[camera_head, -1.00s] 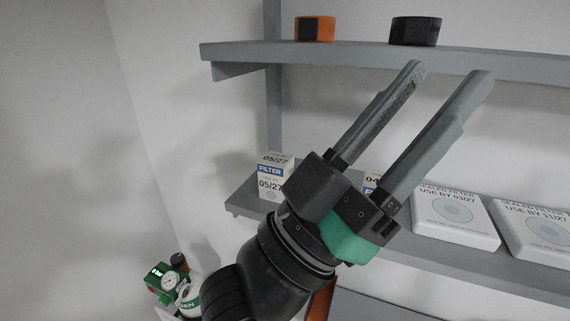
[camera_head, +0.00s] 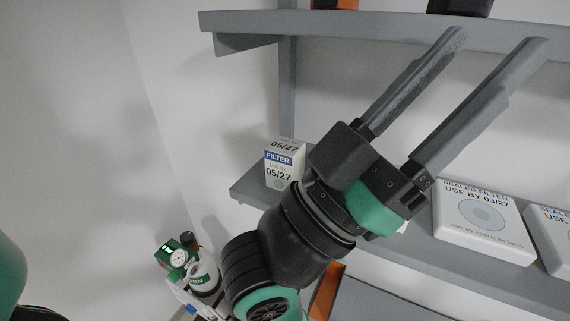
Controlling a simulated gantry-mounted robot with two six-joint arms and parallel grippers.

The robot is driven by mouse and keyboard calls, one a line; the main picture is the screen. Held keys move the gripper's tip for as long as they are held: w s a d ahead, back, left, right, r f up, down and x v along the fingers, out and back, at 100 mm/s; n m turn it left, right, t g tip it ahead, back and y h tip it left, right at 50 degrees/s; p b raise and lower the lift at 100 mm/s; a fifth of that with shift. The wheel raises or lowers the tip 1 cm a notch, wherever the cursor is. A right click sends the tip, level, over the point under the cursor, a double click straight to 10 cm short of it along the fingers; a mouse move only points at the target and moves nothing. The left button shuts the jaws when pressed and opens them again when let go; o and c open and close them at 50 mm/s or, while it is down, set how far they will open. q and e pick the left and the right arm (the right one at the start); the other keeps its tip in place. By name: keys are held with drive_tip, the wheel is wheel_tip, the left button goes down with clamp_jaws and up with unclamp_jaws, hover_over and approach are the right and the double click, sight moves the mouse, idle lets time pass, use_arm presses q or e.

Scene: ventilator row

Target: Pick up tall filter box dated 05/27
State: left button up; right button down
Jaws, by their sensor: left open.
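The tall filter box (camera_head: 282,164) is white with a blue FILTER band and the date 05/27. It stands upright at the left end of the lower shelf. My left gripper (camera_head: 498,42) is open and empty, its two long grey fingers pointing up and right, above and to the right of the box. The gripper body is close to the box's right side in the picture and hides the shelf just right of it. My right gripper is not in view.
Flat sealed filter boxes lie on the lower shelf (camera_head: 408,255), one dated 03/27 (camera_head: 483,218). The upper shelf (camera_head: 240,24) holds an orange item (camera_head: 334,3) and a dark item (camera_head: 461,7). A green gauge unit (camera_head: 177,255) stands at lower left. White wall lies left of the shelves.

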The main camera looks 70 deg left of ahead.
use_arm(q)
drive_tip(key=o, duration=0.7)
